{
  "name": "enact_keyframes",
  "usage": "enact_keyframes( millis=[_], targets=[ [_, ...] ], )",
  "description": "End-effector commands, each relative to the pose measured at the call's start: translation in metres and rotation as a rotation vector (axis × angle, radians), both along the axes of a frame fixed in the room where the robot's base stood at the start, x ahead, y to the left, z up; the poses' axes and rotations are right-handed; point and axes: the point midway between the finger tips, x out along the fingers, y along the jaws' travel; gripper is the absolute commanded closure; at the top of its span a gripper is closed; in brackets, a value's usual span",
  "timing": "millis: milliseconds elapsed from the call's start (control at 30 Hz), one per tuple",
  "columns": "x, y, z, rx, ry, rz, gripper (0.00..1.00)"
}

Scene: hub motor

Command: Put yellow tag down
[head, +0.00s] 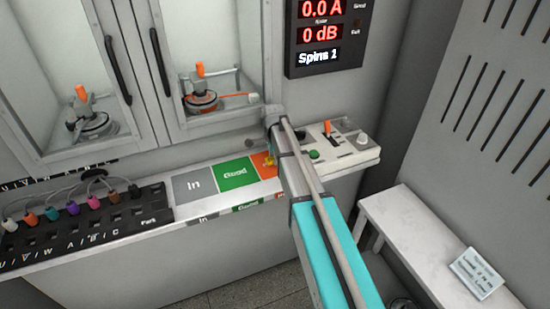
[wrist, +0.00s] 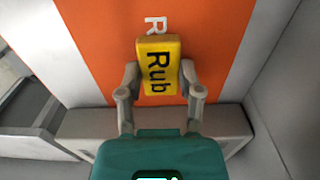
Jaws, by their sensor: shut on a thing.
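The yellow tag (wrist: 159,64) is marked "Rub" and sits between the two fingers of my gripper (wrist: 159,82) in the wrist view. My gripper is shut on it. The tag is over the orange field (wrist: 100,45), whose white letter R shows just beyond the tag. I cannot tell whether the tag touches the surface. In the head view a small bit of the yellow tag (head: 268,161) shows at the orange field (head: 261,168), beside my arm, which hides most of the gripper.
A green "Good" field (head: 237,174) and a grey "In" field (head: 194,184) lie to the left. A control box (head: 345,150) with switches stands to the right. A black rack (head: 90,225) with coloured plugs is at far left. Two glass-fronted cabinets stand behind. A white bench (head: 415,225) is at right.

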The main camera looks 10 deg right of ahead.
Motion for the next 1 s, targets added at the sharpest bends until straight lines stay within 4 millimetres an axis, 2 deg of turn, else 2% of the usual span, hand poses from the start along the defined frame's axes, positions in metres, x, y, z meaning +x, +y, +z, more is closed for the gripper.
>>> enact_keyframes(
  millis=[167, 200, 333, 367, 767, 1000],
  targets=[
    [0.0000, 0.0001, -0.0044, 0.000, 0.000, 0.000, 0.87],
    [0.0001, 0.0002, -0.0030, 0.000, 0.000, 0.000, 0.45],
    [0.0001, 0.0002, -0.0028, 0.000, 0.000, 0.000, 0.21],
    [0.0001, 0.0002, -0.0028, 0.000, 0.000, 0.000, 0.19],
    [0.0000, 0.0004, -0.0023, 0.000, 0.000, 0.001, 0.19],
    [0.0001, 0.0006, 0.0047, 0.000, 0.000, 0.001, 0.19]
  ],
)
